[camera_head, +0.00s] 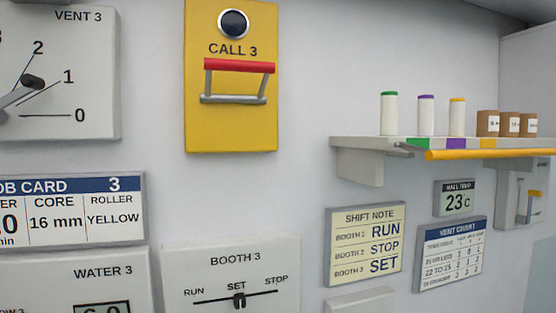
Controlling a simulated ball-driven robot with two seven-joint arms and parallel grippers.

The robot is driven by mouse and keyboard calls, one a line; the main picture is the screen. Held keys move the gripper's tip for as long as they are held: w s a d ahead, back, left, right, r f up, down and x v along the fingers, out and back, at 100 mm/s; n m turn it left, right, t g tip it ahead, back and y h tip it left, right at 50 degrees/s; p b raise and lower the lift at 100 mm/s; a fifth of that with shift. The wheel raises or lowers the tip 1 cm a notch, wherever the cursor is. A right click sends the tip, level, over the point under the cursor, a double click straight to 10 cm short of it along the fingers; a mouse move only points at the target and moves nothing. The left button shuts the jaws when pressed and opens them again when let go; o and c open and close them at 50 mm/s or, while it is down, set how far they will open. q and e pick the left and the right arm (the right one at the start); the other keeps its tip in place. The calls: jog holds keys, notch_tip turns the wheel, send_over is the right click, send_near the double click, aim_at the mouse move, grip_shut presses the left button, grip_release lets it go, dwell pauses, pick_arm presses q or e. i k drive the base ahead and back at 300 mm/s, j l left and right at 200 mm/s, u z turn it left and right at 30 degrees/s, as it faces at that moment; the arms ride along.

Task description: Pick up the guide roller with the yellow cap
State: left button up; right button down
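The guide roller with the yellow cap (457,118) stands upright on a wall shelf (357,146) at the right. It is a white cylinder with a thin yellow top, above a yellow mark on the shelf's front edge. To its left stand two similar white rollers, one with a purple cap (426,117) and one with a green cap (389,116). The three stand apart from each other. Neither of my grippers is in view.
Brown boxes (488,123) stand close right of the yellow-capped roller. A yellow bar (490,154) runs along the shelf front. The job card (70,210) reads ROLLER YELLOW. A yellow CALL 3 panel (231,130) with a red-topped handle and the BOOTH 3 slider panel (232,275) are left.

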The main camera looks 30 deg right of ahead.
aim_at(457, 105)
jog(key=z, duration=1.75)
